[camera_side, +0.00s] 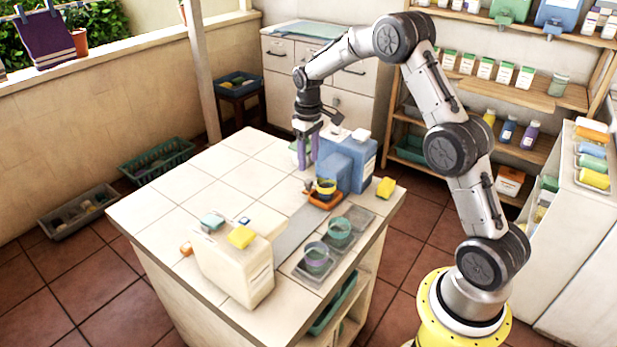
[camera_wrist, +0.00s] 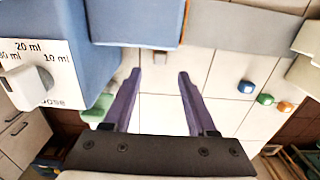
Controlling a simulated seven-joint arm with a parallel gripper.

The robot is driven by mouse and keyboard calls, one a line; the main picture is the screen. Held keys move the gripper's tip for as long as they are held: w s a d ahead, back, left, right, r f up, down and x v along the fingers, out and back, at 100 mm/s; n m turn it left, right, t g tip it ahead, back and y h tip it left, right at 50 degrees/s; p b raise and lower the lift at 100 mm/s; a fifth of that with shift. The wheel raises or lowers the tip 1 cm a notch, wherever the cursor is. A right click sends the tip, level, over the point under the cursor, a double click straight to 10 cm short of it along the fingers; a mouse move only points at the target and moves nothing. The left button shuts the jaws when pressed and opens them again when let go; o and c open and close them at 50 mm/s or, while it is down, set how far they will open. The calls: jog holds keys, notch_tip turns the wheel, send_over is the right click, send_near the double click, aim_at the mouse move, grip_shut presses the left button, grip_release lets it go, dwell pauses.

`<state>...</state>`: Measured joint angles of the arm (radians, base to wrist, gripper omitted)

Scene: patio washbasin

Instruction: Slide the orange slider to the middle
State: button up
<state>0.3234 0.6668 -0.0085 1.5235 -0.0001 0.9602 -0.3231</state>
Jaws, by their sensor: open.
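The orange slider (camera_side: 324,203) is a low carriage at the far end of a grey track (camera_side: 297,236) on the tiled counter. A small yellow-rimmed cup (camera_side: 326,188) stands on it, close against the blue dispenser (camera_side: 361,163). My gripper (camera_side: 308,167) points down with purple fingers, open and empty, above the counter just left of the dispenser and behind the slider. In the wrist view my gripper (camera_wrist: 158,75) is spread over bare tiles. The dispenser (camera_wrist: 137,20) fills the top left there, and the track (camera_wrist: 240,27) crosses the top. The orange slider cannot be made out there.
A cream box (camera_side: 232,262) with a yellow sponge stands left of the track. A grey tray (camera_side: 322,270) with cups lies right of it. Another yellow sponge (camera_side: 385,187) lies by the dispenser. The counter's left and back tiles are mostly clear.

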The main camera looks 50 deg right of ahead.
aim_at(308, 181)
notch_tip(308, 181, down, 7)
jog(key=shift+r, duration=0.1)
dwell(0.3)
grip_shut()
dwell(1.3)
